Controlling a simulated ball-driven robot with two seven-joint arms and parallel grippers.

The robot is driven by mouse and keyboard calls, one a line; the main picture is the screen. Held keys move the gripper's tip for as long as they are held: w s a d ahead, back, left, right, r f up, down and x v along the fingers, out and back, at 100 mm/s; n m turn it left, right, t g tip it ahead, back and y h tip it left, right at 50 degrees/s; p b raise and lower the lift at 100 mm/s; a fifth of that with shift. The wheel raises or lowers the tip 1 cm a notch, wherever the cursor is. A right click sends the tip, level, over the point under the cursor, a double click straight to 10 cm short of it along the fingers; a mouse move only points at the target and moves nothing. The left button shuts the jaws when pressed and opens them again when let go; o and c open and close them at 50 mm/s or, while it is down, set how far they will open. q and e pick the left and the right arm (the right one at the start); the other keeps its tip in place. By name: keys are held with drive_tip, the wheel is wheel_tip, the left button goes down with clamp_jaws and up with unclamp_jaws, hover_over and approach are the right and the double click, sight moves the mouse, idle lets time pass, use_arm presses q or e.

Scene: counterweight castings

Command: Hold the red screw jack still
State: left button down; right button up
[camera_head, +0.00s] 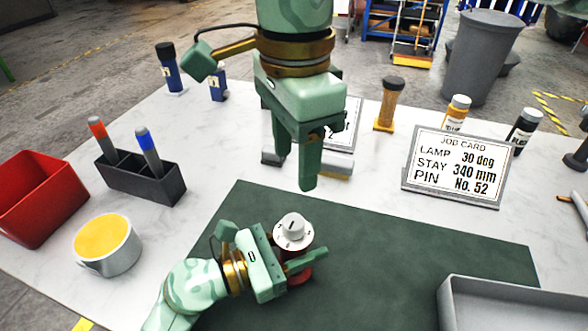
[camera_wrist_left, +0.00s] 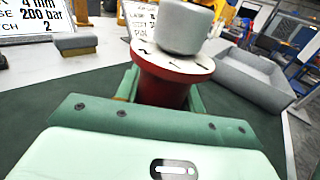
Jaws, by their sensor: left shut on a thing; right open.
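The red screw jack (camera_head: 304,276) stands upright on the dark green mat (camera_head: 400,245), with a white numbered dial and pale knob on top. In the left wrist view, its red body (camera_wrist_left: 163,88) sits between green fingers below the dial and grey knob. My left gripper (camera_head: 296,257) is shut on the jack's body from the left. My right gripper (camera_head: 296,168) is open and empty, above the table behind the jack, apart from it. It partly hides a card and a block behind it. The jack's foot is largely hidden by my left gripper.
Left are a red bin (camera_head: 42,197), a tin with yellow contents (camera_head: 106,245) and a black holder with two markers (camera_head: 140,183). A job card (camera_head: 455,168) and bottles stand behind; a grey tray (camera_head: 515,302) is front right. The mat right of the jack is clear.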

idle(0.3)
use_arm(q)
drive_tip(key=c, duration=0.8)
unclamp_jaws()
